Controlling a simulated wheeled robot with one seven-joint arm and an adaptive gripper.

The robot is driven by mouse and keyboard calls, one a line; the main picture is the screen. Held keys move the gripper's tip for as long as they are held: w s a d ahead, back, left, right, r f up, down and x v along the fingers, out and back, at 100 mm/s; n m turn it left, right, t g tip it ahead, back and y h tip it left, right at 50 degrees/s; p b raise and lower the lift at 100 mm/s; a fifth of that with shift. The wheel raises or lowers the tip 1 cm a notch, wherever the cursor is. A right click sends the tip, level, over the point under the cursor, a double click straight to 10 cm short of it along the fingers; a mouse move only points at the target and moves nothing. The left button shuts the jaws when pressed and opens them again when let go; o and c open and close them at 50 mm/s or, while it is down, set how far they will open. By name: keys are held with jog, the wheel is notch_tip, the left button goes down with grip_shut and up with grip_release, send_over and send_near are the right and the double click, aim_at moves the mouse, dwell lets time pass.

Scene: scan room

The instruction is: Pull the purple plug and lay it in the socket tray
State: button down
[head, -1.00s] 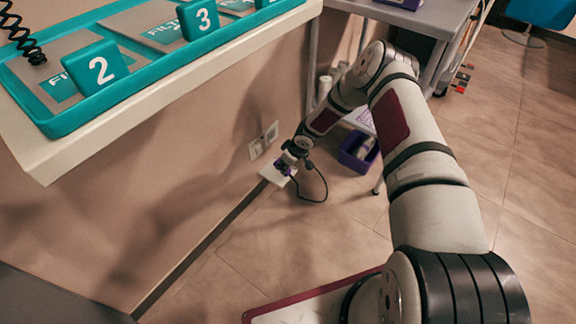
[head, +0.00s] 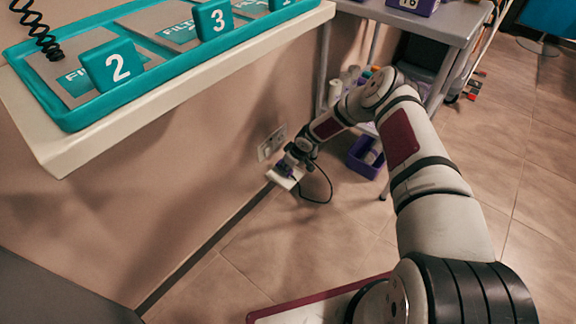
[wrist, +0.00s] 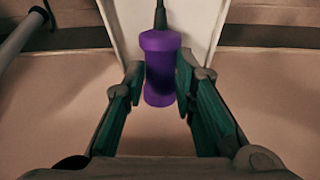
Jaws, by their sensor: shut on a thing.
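The purple plug (wrist: 160,68) is between the fingers of my gripper (wrist: 159,80), which is shut on it. A dark cable (wrist: 160,14) runs from one end of the plug; in the head view it loops down beside my gripper (head: 291,170). The white socket tray (head: 283,181) is low by the wall, just at my gripper. In the wrist view the tray (wrist: 205,25) shows behind the plug's cable end. I cannot tell whether the plug touches it. A wall socket plate (head: 271,143) is just above and left of the tray.
A shelf edge (head: 190,89) with a teal numbered board juts from the wall at upper left. A grey table (head: 455,25) stands at upper right, with a purple bin (head: 364,160) below. The tiled floor (head: 490,150) at right is clear.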

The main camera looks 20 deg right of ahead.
jog(key=shift+s+f, duration=0.75)
jog(key=shift+f, duration=0.05)
jog(key=c, duration=1.2)
grip_release()
jog(key=shift+f, duration=0.15)
jog(key=shift+c, duration=0.2)
jog(key=shift+w+r, duration=0.25)
jog(key=shift+r, duration=0.1)
